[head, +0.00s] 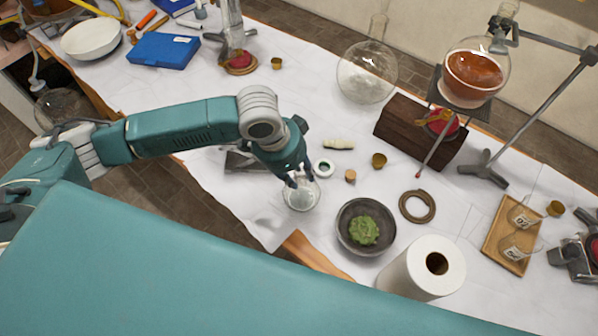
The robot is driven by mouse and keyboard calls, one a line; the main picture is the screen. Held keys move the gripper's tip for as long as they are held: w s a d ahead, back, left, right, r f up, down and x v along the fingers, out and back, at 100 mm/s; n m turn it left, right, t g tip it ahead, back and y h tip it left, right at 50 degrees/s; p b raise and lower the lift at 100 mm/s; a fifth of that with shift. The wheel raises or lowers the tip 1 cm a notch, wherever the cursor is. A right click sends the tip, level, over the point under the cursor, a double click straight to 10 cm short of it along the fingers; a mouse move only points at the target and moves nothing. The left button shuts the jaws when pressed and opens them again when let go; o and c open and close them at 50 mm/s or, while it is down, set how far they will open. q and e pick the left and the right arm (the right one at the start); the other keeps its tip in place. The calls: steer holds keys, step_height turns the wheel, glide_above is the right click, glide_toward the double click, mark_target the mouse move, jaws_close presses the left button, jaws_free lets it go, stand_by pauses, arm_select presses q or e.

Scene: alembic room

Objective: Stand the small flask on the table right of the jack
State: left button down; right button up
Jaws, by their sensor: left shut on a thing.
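My left gripper (298,180) points down and is shut on the small flask (301,196), a clear glass vessel. The gripper covers the flask's upper part. The flask is upright or nearly so, at or close to the white-covered table top; I cannot tell whether it touches. A grey metal piece that looks like the jack (238,161) shows to the left of the flask, mostly hidden under my left forearm. My right gripper is not in view.
Close to the flask are a dark bowl (350,241) with green matter, a white ring-shaped item (323,168) and a small cork (350,175). A paper roll (401,273) stands at the front. The table's front edge is near. A round flask (367,86) stands behind.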

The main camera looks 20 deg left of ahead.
mark_target(289, 192)
arm_select(q)
steer(key=c, duration=1.7)
jaws_free()
steer(key=shift+f, duration=0.1)
steer(key=o, duration=0.4)
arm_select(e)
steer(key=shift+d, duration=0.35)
arm_select(q)
steer(key=b+v, duration=0.1)
steer(key=v, duration=1.1)
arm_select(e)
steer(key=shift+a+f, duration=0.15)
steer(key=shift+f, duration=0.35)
